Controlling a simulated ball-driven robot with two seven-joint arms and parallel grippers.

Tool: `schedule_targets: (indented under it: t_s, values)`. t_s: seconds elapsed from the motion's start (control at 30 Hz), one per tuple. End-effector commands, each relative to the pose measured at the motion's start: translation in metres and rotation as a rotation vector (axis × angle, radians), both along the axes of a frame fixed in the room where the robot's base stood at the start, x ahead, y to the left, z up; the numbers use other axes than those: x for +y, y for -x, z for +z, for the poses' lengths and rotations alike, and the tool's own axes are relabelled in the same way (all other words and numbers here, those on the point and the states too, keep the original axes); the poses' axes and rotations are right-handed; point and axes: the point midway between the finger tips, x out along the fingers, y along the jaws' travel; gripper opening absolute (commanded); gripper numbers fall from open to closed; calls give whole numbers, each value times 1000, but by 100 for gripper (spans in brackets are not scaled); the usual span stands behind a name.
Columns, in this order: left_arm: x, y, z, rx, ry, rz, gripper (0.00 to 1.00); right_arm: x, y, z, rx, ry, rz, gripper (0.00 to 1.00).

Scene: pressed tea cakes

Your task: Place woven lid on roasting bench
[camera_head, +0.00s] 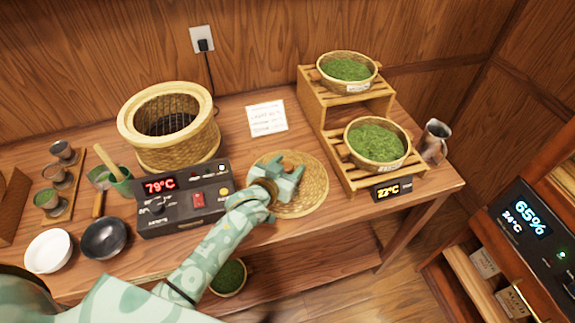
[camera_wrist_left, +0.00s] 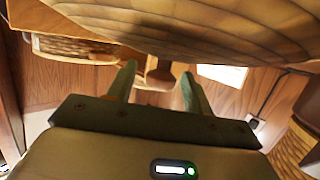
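The woven lid (camera_head: 312,199), a round tan disc, lies by the look of it flat on the roasting bench (camera_head: 262,272), right of the control box. My left gripper (camera_head: 286,168) is over the lid and hides part of it. In the left wrist view the lid (camera_wrist_left: 215,28) fills the top, and a small brown knob (camera_wrist_left: 159,74) shows between the two spread fingers of my left gripper (camera_wrist_left: 157,78). Gaps show between the knob and both fingers. My right gripper is not in view.
The woven roaster (camera_head: 170,152) and control box (camera_head: 185,212) stand left of the lid. A slatted rack (camera_head: 335,140) with two leaf baskets stands to the right. A white paper (camera_head: 267,118) lies behind. Bowls (camera_head: 49,251) and cups sit at the far left.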

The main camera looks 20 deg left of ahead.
Motion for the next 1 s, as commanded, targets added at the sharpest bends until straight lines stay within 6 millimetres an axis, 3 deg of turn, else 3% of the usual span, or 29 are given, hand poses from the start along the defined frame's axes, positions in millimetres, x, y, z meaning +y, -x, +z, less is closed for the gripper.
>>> schedule_targets:
  t_s: [0.27,0.7,1.0]
  values:
    - [2,7,6,0,0,0,51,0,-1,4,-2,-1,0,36]
    - [19,95,34,1,1,0,51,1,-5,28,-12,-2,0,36]
    - [22,113,39,-1,0,1,51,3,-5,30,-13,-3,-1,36]
